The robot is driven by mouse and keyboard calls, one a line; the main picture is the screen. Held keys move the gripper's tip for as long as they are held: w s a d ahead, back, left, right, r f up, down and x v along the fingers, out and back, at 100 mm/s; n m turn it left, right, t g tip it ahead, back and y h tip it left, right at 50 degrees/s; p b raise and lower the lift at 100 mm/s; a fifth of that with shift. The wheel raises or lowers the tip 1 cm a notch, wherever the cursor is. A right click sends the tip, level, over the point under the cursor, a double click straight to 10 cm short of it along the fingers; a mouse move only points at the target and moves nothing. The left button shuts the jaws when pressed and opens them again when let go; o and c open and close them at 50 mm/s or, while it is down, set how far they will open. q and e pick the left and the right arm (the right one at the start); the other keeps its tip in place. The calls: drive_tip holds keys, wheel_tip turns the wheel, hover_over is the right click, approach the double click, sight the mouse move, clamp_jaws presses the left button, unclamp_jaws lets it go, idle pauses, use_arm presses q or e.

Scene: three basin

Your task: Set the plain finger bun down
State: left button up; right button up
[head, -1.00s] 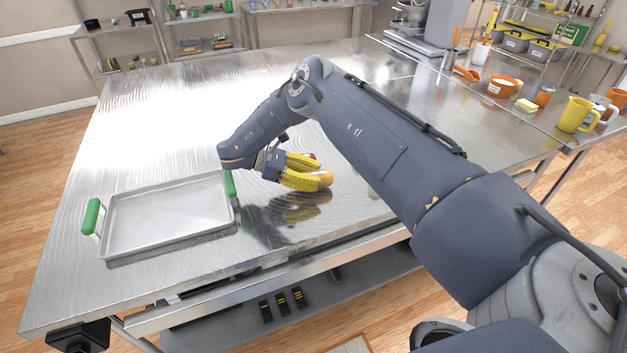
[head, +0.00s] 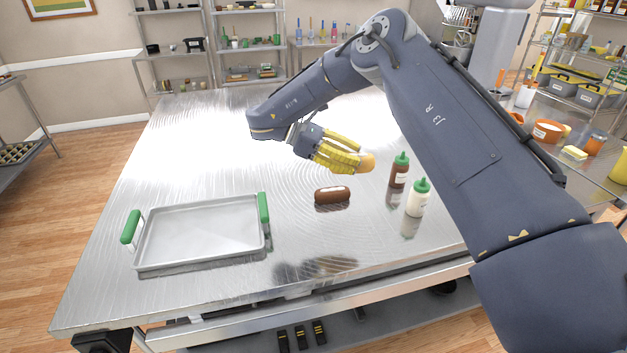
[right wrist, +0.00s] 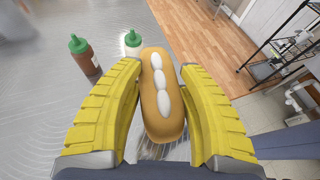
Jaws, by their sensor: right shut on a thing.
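My right gripper (head: 352,163) has yellow ribbed fingers and is shut on a tan finger bun (head: 367,162), holding it above the steel table. In the right wrist view the held bun (right wrist: 162,95) sits lengthwise between the fingers (right wrist: 162,105). Several white blobs run in a row along its top, so it does not look plain there. A dark brown finger bun (head: 332,195) lies on the table, left of and nearer than the held one. My left gripper is not in view.
A shallow metal tray (head: 140,265) with green handles stands empty at the front left. A brown bottle (head: 398,172) and a white bottle (head: 416,200), both green-capped, stand right of the brown bun. The table (head: 200,130) behind the tray is clear.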

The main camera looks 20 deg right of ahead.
drive_tip(key=shift+w+r+n+t, duration=0.3)
drive_tip(key=shift+r+t, duration=0.05)
drive_tip(key=shift+t, duration=0.05)
drive_tip(key=w+a+r+n+t+h, duration=0.1)
drive_tip(key=w+a+n+t, duration=0.75)
drive_tip(key=t, duration=0.25)
drive_tip(key=w+a+r+n+t+y, duration=0.2)
drive_tip(key=a+n+t, duration=0.15)
drive_tip(key=a, duration=0.35)
drive_tip(key=w+a+r+n+t+y, duration=0.1)
drive_tip(key=a+r+n+t+y, duration=0.2)
drive_tip(key=a, duration=0.4)
drive_tip(key=s+a+r+n+y, duration=0.5)
drive_tip(key=a+r, duration=0.1)
drive_tip(key=a, duration=0.4)
drive_tip(key=s+a+r+n+y, duration=0.5)
drive_tip(key=a+r+n, duration=0.1)
drive_tip(key=a, duration=0.4)
drive_tip(key=s+a+r+n+y, duration=0.4)
drive_tip(key=a+r+n+y, duration=0.15)
drive_tip(key=a, duration=0.55)
drive_tip(key=n+g+y, duration=0.4)
drive_tip(key=n+g, duration=0.2)
hover_over(178, 242)
wheel_tip(178, 242, down, 23)
drive_tip(key=shift+m, duration=0.25)
wheel_tip(178, 242, down, 20)
drive_tip(key=shift+r, duration=0.1)
drive_tip(key=shift+f, duration=0.2)
